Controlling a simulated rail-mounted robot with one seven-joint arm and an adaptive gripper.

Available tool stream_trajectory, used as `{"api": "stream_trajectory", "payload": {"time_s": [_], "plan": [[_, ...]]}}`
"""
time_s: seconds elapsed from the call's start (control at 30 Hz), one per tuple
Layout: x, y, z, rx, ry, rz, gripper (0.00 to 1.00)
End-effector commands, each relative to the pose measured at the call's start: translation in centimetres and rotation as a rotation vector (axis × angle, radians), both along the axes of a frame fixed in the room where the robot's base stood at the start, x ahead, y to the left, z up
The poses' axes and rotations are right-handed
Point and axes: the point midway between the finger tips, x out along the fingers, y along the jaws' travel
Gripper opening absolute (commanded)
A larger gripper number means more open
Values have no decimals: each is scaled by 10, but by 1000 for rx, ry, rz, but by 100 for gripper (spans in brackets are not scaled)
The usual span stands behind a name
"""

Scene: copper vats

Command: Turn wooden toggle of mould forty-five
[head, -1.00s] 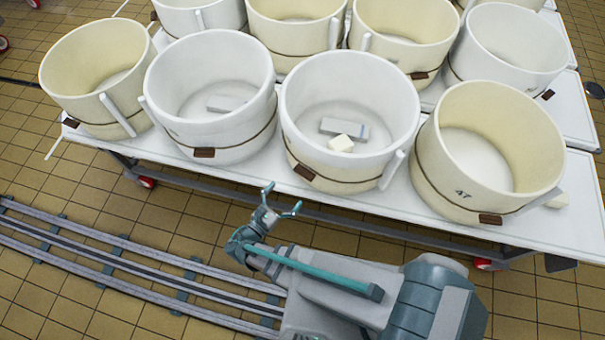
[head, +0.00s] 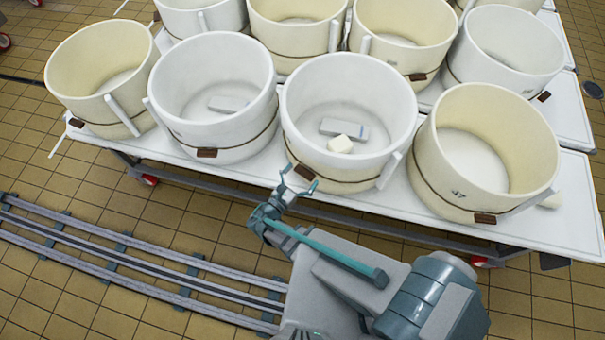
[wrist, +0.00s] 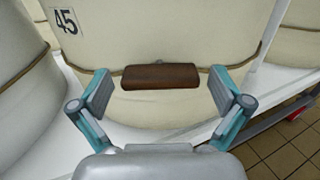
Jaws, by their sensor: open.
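Mould forty-five (wrist: 160,35) is a cream-white tub with the number 45 on its wall in the wrist view. In the head view it is the front-row mould (head: 330,100) third from the left, holding a grey block and a pale cube. Its wooden toggle (wrist: 160,77) is a dark brown bar lying level on a cord round the wall; it also shows in the head view (head: 304,172). My gripper (wrist: 161,92) is open, one finger to each side of the toggle's ends, with gaps. In the head view my gripper (head: 301,178) is at the mould's front. I cannot tell if the fingertips reach the toggle's depth.
The moulds stand close together on a white table (head: 570,215). A mould marked 47 (head: 440,190) stands to the right, and another white mould (head: 205,130) to the left. Rails (head: 150,260) run along the tiled floor in front, where there is free room.

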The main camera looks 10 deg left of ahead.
Motion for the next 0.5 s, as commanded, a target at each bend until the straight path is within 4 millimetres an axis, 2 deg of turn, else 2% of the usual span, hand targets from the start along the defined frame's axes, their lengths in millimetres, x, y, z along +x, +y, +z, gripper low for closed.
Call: {"api": "stream_trajectory", "payload": {"time_s": [0.07, 0.4, 0.5], "plan": [[0, 0, 0, 0, 0, 0, 100], [0, 0, 0, 0, 0, -1, 43], [0, 0, 0, 1, 0, -1, 43]]}}
